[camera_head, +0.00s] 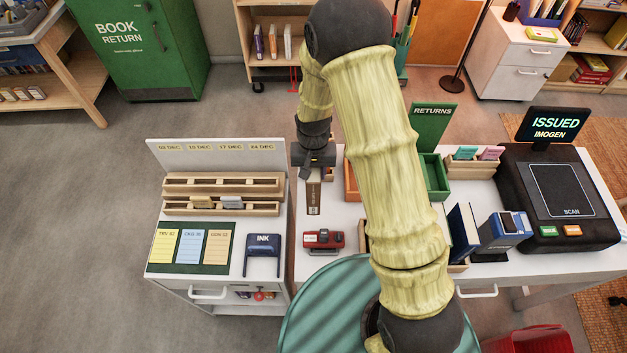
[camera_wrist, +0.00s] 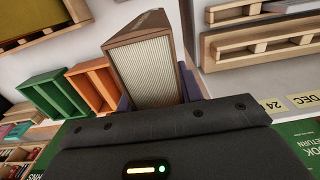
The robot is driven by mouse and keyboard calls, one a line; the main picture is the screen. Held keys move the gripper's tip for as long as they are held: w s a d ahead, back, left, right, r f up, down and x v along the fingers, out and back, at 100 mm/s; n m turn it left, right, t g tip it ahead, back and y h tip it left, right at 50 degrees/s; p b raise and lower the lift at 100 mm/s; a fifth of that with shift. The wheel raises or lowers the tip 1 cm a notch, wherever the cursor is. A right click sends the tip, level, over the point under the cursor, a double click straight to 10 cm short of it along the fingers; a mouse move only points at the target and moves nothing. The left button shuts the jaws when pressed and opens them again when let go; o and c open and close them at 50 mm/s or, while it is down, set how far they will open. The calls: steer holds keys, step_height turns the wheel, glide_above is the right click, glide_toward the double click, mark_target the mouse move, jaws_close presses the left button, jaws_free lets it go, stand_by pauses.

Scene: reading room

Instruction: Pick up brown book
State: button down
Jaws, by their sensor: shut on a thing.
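The brown book (camera_head: 314,196) stands upright on the white table (camera_head: 335,215), near its left edge. My gripper (camera_head: 312,172) is at the top of the book, with the arm reaching over the table. In the wrist view the book (camera_wrist: 148,70) shows its pale page edges and brown cover, between my gripper's fingers (camera_wrist: 155,98). The gripper is shut on the book. The fingertips are largely hidden behind the gripper body, and I cannot tell whether the book's foot touches the table.
A red stamp device (camera_head: 323,240) sits in front of the book. An orange tray (camera_head: 352,182) and a green tray (camera_head: 436,178) stand to the right. Wooden racks (camera_head: 222,186) are on the lower desk at left. Blue books (camera_head: 503,232) stand further right.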

steer(key=shift+r, duration=1.95)
